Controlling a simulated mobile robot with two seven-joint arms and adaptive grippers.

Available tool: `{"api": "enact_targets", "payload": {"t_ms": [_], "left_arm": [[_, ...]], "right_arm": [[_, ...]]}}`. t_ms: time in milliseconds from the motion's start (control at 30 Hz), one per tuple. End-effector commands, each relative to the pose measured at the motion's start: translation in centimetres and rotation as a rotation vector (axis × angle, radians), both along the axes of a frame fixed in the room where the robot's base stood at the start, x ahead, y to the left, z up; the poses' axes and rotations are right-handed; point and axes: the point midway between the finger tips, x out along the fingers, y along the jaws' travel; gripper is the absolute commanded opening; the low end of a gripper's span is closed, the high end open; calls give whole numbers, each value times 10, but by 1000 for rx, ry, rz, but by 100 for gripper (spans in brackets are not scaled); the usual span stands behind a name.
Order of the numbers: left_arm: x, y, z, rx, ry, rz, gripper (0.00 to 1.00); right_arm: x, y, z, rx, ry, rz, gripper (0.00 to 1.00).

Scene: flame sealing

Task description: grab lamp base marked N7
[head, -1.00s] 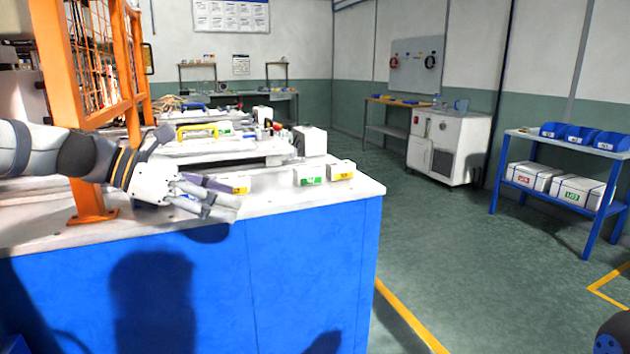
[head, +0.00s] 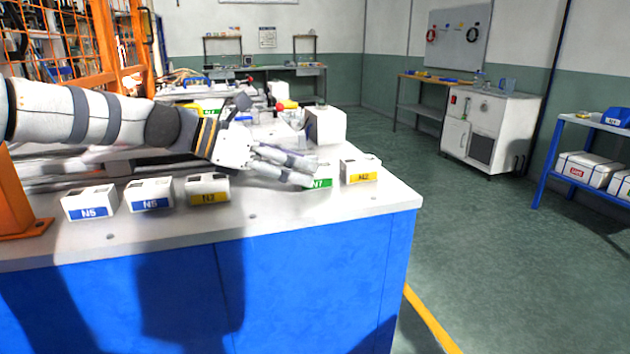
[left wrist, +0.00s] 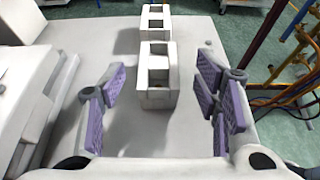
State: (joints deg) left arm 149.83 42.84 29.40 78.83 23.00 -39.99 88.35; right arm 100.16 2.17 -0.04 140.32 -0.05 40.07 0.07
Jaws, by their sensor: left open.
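The lamp base marked N7 (head: 318,184) is a white block with a green label, near the right end of the workbench. My left gripper (head: 302,171) is open just above and in front of it in the head view, hiding much of the block. In the left wrist view, a white block with square openings (left wrist: 157,85), likely N7, sits between the two spread purple-padded fingers, a little beyond the tips. I cannot see any contact. My right gripper is not in view.
A yellow-labelled base N2 (head: 361,171) stands close to the right of N7. To the left are a yellow-labelled base (head: 208,189) and two blue-labelled bases (head: 150,194) (head: 90,203). A white box (head: 326,124) stands behind. The bench's front strip is clear.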

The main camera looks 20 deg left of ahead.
Motion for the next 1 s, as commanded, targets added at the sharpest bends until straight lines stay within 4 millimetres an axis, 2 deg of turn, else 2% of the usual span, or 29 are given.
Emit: {"api": "enact_targets", "payload": {"t_ms": [33, 67, 367, 500, 600, 867, 1000], "left_arm": [[5, -7, -10, 2, 8, -2, 57], [7, -10, -10, 1, 7, -1, 57], [11, -16, -8, 1, -1, 1, 54], [11, -16, -8, 1, -1, 1, 23], [11, -16, -8, 2, -1, 1, 5], [11, -16, -7, 2, -1, 1, 5], [11, -16, 5, 3, -4, -1, 5]], "right_arm": [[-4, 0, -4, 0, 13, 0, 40], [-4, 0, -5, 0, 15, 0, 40], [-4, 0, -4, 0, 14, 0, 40], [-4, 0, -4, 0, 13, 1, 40], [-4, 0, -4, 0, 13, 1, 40], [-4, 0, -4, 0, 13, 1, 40], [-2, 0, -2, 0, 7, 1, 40]]}}
